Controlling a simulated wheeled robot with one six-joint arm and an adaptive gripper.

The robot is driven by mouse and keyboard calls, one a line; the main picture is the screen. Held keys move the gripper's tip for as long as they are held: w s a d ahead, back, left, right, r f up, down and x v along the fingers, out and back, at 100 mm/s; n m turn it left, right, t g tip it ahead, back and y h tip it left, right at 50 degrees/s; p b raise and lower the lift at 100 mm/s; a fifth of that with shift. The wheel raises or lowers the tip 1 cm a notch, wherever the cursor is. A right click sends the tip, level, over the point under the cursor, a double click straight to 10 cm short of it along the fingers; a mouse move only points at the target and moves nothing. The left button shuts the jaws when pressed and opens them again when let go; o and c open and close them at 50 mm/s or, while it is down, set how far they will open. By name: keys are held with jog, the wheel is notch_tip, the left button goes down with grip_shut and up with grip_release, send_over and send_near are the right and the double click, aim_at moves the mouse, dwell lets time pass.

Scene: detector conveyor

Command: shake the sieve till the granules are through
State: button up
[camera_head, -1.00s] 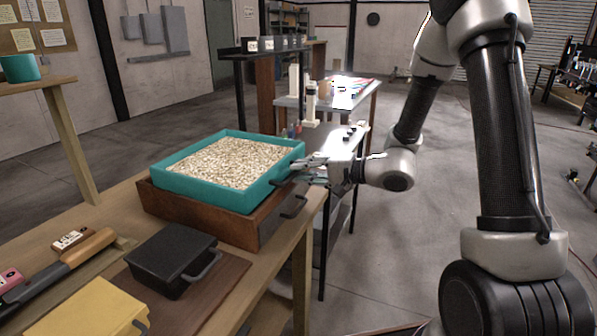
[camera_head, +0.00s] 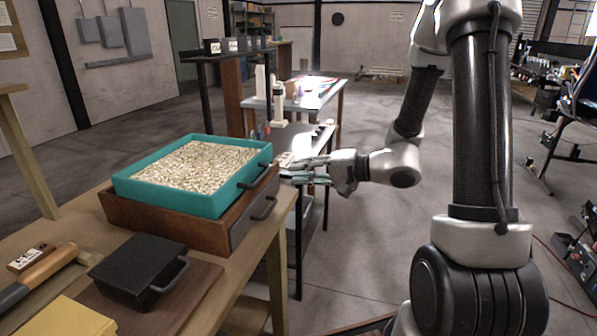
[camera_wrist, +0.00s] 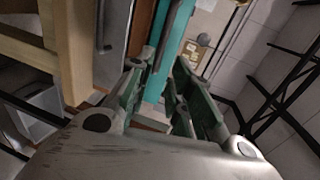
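The sieve (camera_head: 190,199) is a teal square frame heaped with pale granules (camera_head: 194,165). It sits on a brown wooden box (camera_head: 228,232) at the right end of the wooden table. A dark handle (camera_head: 258,176) sticks out from the sieve's right side, and the box has a similar handle below it. My gripper (camera_head: 292,170) is just right of the sieve's handle, its fingers pointing at it. The fingers look parted and empty, with a small gap to the handle. In the wrist view my gripper (camera_wrist: 168,75) shows two spread fingers with teal behind them. The box's inside is hidden.
A dark shelf rack and a bench (camera_head: 325,90) stand behind. The floor on the right is mostly open.

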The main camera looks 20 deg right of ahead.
aim_at(266, 175)
jog(key=x, duration=0.7)
jog(key=s+x, duration=0.1)
jog(key=x, duration=0.2)
jog(key=shift+a+f, duration=0.15)
jog(key=shift+a, duration=0.45)
jog(key=shift+w, duration=0.1)
grip_shut()
